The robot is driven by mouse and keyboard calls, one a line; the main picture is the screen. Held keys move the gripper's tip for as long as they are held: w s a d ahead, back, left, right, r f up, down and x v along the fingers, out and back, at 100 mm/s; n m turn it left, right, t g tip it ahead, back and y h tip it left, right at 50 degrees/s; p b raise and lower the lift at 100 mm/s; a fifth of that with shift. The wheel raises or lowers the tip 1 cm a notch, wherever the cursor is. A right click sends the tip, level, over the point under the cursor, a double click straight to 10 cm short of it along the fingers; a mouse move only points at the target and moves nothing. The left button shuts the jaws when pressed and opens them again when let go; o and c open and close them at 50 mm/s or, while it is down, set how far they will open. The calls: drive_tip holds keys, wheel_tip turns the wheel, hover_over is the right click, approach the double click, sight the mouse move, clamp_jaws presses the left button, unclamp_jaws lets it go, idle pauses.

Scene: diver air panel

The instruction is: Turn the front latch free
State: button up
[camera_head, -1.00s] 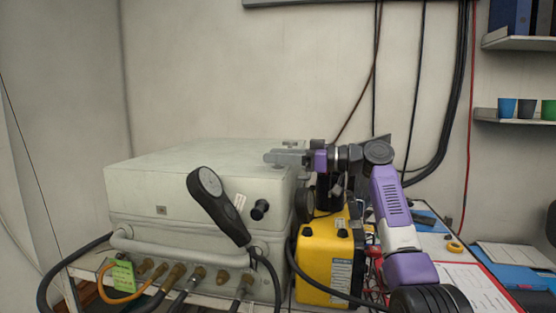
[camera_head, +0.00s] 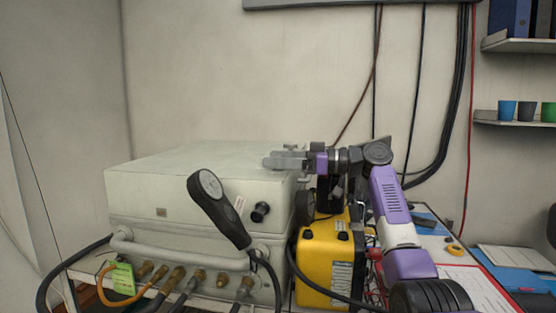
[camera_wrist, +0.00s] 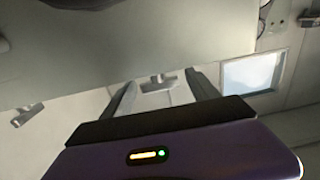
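The pale grey case (camera_head: 150,165) stands at centre left with its lid shut. A small grey T-shaped latch, seemingly the front latch (camera_wrist: 157,80), shows between my fingers in the wrist view. A second similar latch (camera_wrist: 26,116) shows to the left there; it appears at the far right lid edge in the head view (camera_head: 293,147). My gripper (camera_head: 268,161) reaches in from the right over the lid's right edge. In the wrist view my gripper (camera_wrist: 160,90) is open, one finger on each side of the latch. Contact with the latch cannot be told. In the head view my fingers hide this latch.
A black handset with a gauge (camera_head: 218,207) leans at the case's front. Hoses and brass fittings (camera_head: 198,277) line the lower front. A yellow unit (camera_head: 325,262) stands right of the case under my arm. Cables hang on the wall behind. The space above the lid is free.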

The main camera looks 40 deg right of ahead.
drive_tip(key=shift+v, duration=3.9)
